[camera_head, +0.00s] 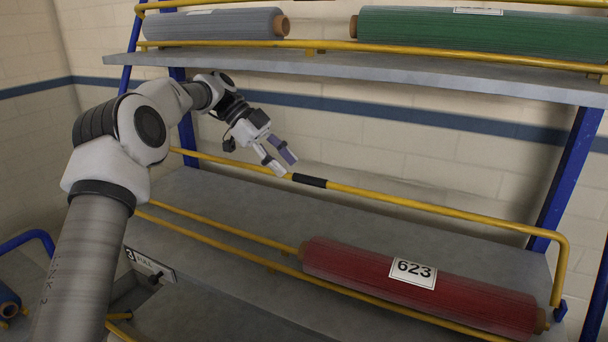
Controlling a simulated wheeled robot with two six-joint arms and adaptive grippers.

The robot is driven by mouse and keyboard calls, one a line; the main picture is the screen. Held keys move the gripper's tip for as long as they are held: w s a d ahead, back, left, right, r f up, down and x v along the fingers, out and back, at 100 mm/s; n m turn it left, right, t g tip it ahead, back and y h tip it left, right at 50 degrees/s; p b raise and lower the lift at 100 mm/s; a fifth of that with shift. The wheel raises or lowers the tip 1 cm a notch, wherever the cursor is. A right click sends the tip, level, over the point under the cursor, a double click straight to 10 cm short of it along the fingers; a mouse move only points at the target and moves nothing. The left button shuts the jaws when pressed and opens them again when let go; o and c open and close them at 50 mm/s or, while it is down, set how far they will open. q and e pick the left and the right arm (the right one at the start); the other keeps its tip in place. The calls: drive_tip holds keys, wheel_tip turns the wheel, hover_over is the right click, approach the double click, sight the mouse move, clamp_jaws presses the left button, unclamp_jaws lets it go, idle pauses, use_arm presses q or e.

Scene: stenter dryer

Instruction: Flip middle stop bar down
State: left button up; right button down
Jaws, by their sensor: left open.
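The middle yellow stop bar (400,200) is raised above the middle shelf and runs from the left post area to the right, where it bends down near the right post. It has a black grip band (309,180). My left gripper (281,166) is open, with its two fingertips just above and left of the black band. I cannot tell whether a fingertip touches the bar. My right gripper is not in view.
A red roll labelled 623 (345,261) lies on the middle shelf (230,205) against lower yellow rails. The upper shelf (400,72) holds a grey roll (215,25) and a green roll (490,32). Blue posts (566,180) stand at the sides. The middle shelf's left part is bare.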

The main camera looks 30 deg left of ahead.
sight(307, 177)
use_arm(q)
drive_tip(key=d, duration=0.2)
drive_tip(key=d+f, duration=0.1)
drive_tip(key=d, duration=0.1)
drive_tip(key=shift+w+d, duration=0.2)
drive_tip(key=shift+d, duration=0.05)
drive_tip(key=shift+d+f, duration=0.15)
drive_tip(key=shift+f, duration=0.15)
drive_tip(key=shift+w+f, duration=0.2)
clamp_jaws()
